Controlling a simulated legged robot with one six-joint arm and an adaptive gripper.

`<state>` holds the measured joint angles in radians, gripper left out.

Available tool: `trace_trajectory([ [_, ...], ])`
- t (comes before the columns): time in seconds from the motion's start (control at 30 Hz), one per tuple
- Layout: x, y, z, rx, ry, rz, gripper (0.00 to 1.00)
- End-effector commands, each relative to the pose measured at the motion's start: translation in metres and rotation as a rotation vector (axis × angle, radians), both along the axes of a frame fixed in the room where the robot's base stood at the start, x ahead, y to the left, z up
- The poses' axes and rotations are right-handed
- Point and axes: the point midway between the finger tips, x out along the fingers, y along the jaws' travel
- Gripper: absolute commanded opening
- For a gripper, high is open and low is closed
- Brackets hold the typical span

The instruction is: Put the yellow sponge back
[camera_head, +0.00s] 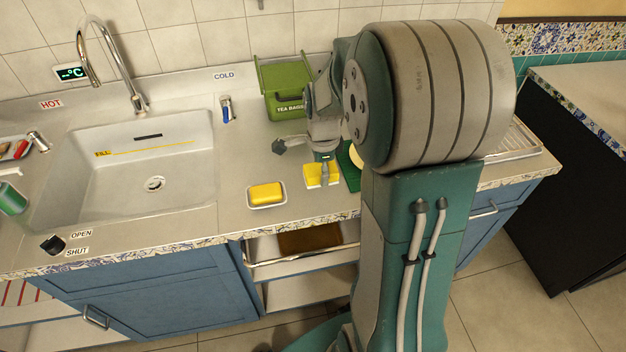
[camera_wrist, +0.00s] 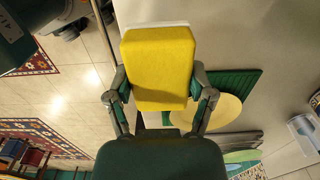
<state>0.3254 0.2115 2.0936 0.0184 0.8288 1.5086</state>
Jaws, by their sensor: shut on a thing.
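A yellow sponge (camera_wrist: 158,60) fills the middle of the wrist view, with a white layer along its far edge. My gripper (camera_wrist: 160,95) is shut on it, one finger on each side. In the head view the held sponge (camera_head: 314,175) is at the counter's front part, below my gripper (camera_head: 325,165); I cannot tell whether it touches the counter. A second yellow block (camera_head: 267,193), slightly more orange, lies in a small white dish (camera_head: 252,205) just to the left.
A green tea bags box (camera_head: 285,107) stands behind. A green mat (camera_wrist: 243,83) with a pale round thing (camera_wrist: 222,113) lies close beside the sponge. The sink (camera_head: 90,160) and tap (camera_head: 138,104) are at left. An open drawer (camera_head: 262,249) is below the counter edge.

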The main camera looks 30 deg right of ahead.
Motion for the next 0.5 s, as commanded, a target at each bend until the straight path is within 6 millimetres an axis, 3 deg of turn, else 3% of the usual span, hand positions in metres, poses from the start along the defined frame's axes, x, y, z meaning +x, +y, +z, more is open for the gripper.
trace_trajectory([
  [0.2, 0.025, -0.004, -0.031, 0.004, 0.001, -0.002, 0.18],
  [0.37, 0.031, -0.001, -0.039, 0.002, 0.001, -0.001, 0.18],
  [0.5, 0.034, 0.001, -0.057, 0.002, 0.004, -0.001, 0.18],
])
